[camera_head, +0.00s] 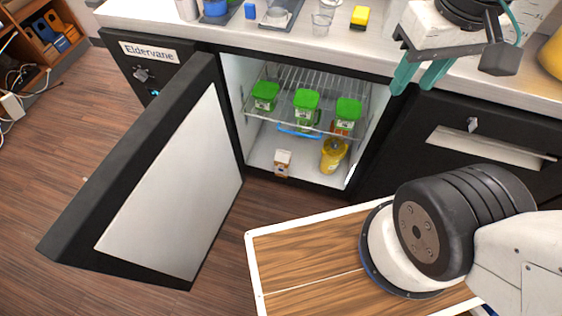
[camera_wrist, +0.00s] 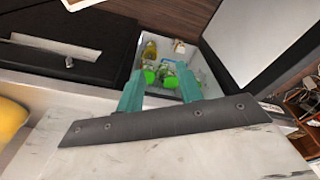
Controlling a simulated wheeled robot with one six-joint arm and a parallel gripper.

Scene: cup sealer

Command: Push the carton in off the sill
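The carton (camera_head: 283,163) is small, white and orange-brown. It stands at the front edge of the open fridge's floor, on or right by the sill (camera_head: 300,181); I cannot tell how far it overhangs. In the wrist view the small pale and orange shape at the fridge's front looks like the carton (camera_wrist: 180,46). My gripper (camera_head: 413,90) has two teal fingers, spread apart with nothing between them. It is up at counter height, to the right of and well above the carton, not touching it. In the wrist view my gripper (camera_wrist: 162,80) points toward the fridge opening.
The fridge door (camera_head: 165,180) stands wide open to the left. Several green-lidded containers (camera_head: 306,100) sit on the wire shelf (camera_head: 320,82). A yellow bottle (camera_head: 333,155) stands on the fridge floor, right of the carton. The countertop (camera_head: 390,60) edge lies above the opening.

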